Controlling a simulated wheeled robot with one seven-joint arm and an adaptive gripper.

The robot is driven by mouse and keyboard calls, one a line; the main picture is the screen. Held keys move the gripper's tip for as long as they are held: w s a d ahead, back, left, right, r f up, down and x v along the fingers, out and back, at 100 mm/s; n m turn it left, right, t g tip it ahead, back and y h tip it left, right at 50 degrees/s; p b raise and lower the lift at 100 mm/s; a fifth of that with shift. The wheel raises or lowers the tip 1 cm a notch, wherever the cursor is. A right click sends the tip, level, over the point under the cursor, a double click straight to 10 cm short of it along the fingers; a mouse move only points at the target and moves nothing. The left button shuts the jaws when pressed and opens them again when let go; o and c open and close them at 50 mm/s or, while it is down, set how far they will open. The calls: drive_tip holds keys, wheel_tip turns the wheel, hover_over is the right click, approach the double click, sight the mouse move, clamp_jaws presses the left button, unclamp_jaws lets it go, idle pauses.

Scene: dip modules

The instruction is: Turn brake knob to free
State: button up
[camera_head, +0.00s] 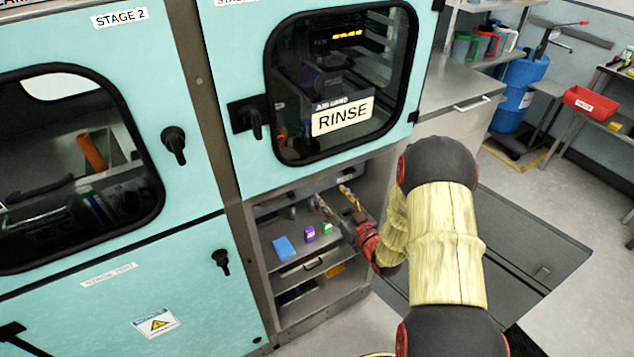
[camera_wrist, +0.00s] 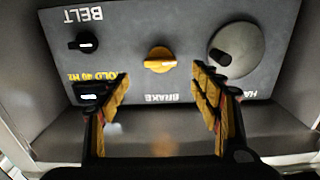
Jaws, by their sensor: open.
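The brake knob (camera_wrist: 160,60) is orange-yellow and sits on a dark grey panel (camera_wrist: 120,40), above an upside-down BRAKE label in the wrist view. Its grip bar looks roughly sideways in that view. My gripper (camera_wrist: 160,88) is open, with yellow-padded fingers to the left and right of the knob and lower in the picture. Nothing is between the fingers, and they do not appear to touch the knob. In the head view my gripper (camera_head: 338,207) reaches into the open bay under the RINSE door; I cannot make out the knob there.
A black BELT knob (camera_wrist: 83,43) is left on the panel, above a small dark switch (camera_wrist: 88,97). A round grey handwheel (camera_wrist: 237,48) is right, near a finger. Blue (camera_head: 284,248), purple (camera_head: 310,234) and green (camera_head: 327,228) items lie on the bay shelf.

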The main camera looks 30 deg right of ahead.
drive_tip(key=w+b, duration=0.1)
drive_tip(key=w, duration=0.6)
drive_tip(key=shift+w+a+r+b, duration=0.15)
drive_tip(key=shift+w+a+b, duration=0.05)
drive_tip(key=shift+w+b, duration=0.2)
drive_tip(key=shift+c, duration=1.4)
drive_tip(key=c, duration=0.8)
drive_tip(key=shift+c, duration=0.3)
